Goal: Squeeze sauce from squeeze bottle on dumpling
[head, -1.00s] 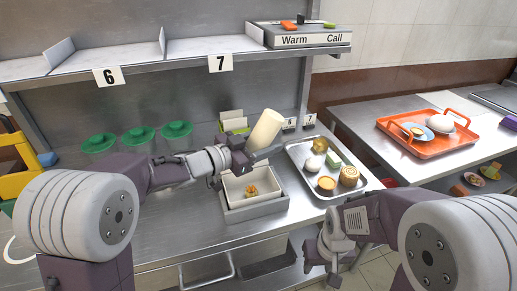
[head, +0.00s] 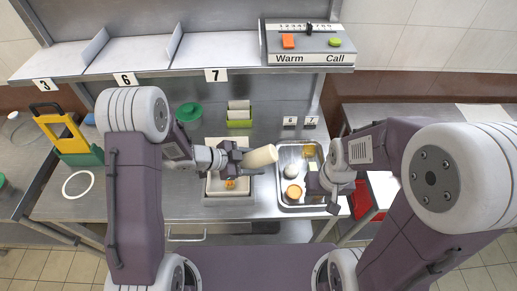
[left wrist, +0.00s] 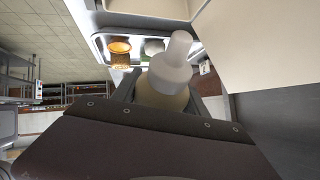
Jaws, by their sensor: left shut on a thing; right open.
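A cream squeeze bottle (head: 262,157) is gripped by my left gripper (head: 240,160) and tilted, with its rounded end to the right in the head view. In the left wrist view its narrower white nozzle end (left wrist: 177,50) sticks out past the jaws. A pale open box (head: 215,188) stands below the left gripper. A small orange-yellow piece (head: 230,184), perhaps the dumpling, lies in it, partly hidden by the gripper. No sauce is visible on it. My right gripper (head: 328,190) is open over the right part of the metal tray.
A metal tray (head: 283,202) holds several food pieces to the right of the box. Green lids (head: 189,112) and a yellow-green holder (head: 239,120) stand behind. A shelf with number labels (head: 217,75) runs along the back.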

